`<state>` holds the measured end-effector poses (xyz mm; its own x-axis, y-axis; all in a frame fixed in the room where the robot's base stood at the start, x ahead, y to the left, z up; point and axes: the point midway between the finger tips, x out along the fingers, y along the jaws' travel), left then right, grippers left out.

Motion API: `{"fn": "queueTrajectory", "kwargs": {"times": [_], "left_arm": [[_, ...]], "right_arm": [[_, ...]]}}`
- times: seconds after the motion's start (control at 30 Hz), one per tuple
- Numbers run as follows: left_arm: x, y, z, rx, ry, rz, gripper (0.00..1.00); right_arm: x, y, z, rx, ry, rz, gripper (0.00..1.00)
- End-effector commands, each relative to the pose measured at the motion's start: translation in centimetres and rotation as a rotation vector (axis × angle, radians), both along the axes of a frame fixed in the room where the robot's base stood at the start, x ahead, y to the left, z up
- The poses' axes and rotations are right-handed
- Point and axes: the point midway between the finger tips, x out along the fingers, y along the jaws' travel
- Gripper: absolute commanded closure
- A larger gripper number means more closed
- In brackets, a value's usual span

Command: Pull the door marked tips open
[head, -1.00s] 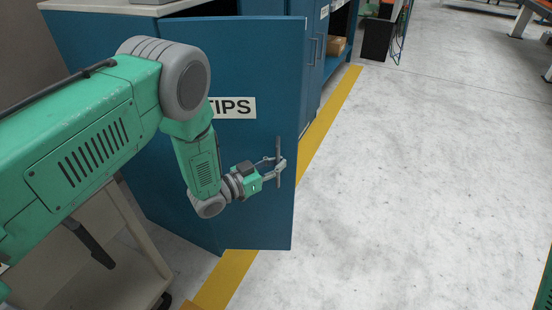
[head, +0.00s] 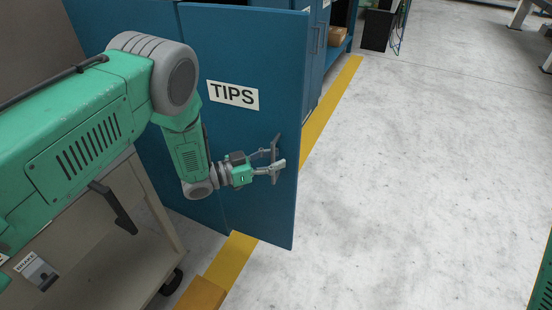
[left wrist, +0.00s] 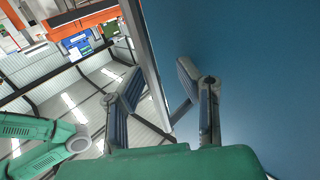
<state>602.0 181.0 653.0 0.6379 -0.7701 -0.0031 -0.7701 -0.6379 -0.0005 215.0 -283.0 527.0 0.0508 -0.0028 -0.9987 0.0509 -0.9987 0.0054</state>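The blue door marked TIPS (head: 225,125) stands ajar, its handle side out over the floor past the yellow line. Its white label (head: 233,95) is in full view. A grey upright handle (head: 274,172) is near its right edge. My left gripper (head: 272,160) is at this handle, one finger on either side of it. In the left wrist view my left gripper's fingers (left wrist: 160,80) stand apart with a gap between them, beside the blue door face (left wrist: 265,80). I see no firm clamping on the handle. My right gripper is not in view.
A beige cart (head: 110,250) with dark wheels stands at the lower left, close to my left arm. More blue cabinets (head: 318,60) continue behind the door. A yellow floor line (head: 330,110) runs past them. The pale floor (head: 430,180) to the right is clear.

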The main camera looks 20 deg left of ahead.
Motion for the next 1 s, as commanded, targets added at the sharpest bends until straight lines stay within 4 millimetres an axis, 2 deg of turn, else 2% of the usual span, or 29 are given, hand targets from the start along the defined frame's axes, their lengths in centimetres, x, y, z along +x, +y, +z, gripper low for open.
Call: {"fn": "queueTrajectory", "kwargs": {"times": [0.5, 0.7, 0.97, 1.0], "left_arm": [[-6.1, 7.4, 0.0, 0.001, 0.000, 0.004, 0.69], [-7.3, 8.7, 0.1, 0.001, -0.002, 0.002, 0.69], [-7.4, 8.9, 0.1, 0.001, -0.002, 0.001, 0.69], [-7.4, 8.9, 0.1, 0.001, -0.002, 0.001, 0.73]], "right_arm": [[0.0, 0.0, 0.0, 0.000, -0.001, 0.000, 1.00], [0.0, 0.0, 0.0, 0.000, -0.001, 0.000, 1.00], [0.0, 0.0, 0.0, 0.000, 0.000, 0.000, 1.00], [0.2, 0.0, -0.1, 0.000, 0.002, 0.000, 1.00]]}}
